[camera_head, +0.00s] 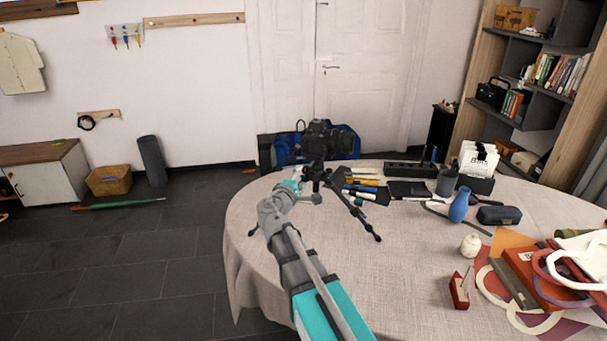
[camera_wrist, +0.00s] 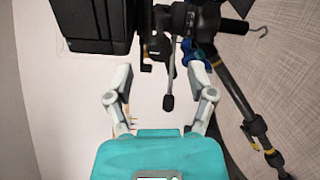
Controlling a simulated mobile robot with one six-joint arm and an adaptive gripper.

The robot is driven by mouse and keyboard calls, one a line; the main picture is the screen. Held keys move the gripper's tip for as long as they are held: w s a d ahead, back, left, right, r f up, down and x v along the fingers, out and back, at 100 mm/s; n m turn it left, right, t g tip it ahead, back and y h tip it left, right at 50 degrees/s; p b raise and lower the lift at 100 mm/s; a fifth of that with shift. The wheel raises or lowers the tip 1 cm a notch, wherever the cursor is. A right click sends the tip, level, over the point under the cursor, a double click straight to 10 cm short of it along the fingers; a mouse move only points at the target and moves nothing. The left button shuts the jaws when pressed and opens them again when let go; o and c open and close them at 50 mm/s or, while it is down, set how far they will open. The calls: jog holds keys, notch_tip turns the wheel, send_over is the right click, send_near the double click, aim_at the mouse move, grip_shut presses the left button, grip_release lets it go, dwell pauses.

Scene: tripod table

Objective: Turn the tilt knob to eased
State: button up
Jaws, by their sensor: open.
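A black camera (camera_head: 322,141) sits on a black tripod (camera_head: 357,212) near the table's far left edge. In the wrist view the camera (camera_wrist: 95,25) fills the upper left, and a tripod leg (camera_wrist: 238,95) runs down the right. My gripper (camera_head: 291,186) is just left of the tripod head. In the wrist view my gripper (camera_wrist: 161,80) is open and empty, its two grey fingers apart. A thin rod with a dark end (camera_wrist: 168,102) shows between them, with no visible contact. I cannot tell which part is the tilt knob, or its setting.
The tripod stands on a round, cloth-covered table (camera_head: 400,275). Pens and dark cases lie just right of it. A blue vase (camera_head: 460,205), a white jar (camera_head: 470,245) and a red box (camera_head: 461,289) stand further right. The cloth in front of the tripod is mostly clear.

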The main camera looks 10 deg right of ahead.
jog(key=shift+v, duration=1.7)
jog(key=s+d+f+m+g+y+p, duration=0.2)
jog(key=s+d+f+m+g+p, duration=0.4)
jog(key=s+d+m+g, duration=0.35)
jog(key=s+a+f+m+g+y+p, duration=0.1)
jog(key=s+a+g+y+p, duration=0.1)
jog(key=s+y, duration=0.2)
jog(key=s+a+f+m+g+y+p, duration=0.1)
jog(key=s+a+m+g+y+p, duration=0.1)
jog(key=s, duration=0.7)
jog(key=shift+a+g+y, duration=0.6)
jog(key=shift+g+y, duration=0.15)
jog(key=shift+y, duration=0.25)
jog(key=shift+f+m, duration=0.1)
jog(key=shift+m, duration=0.15)
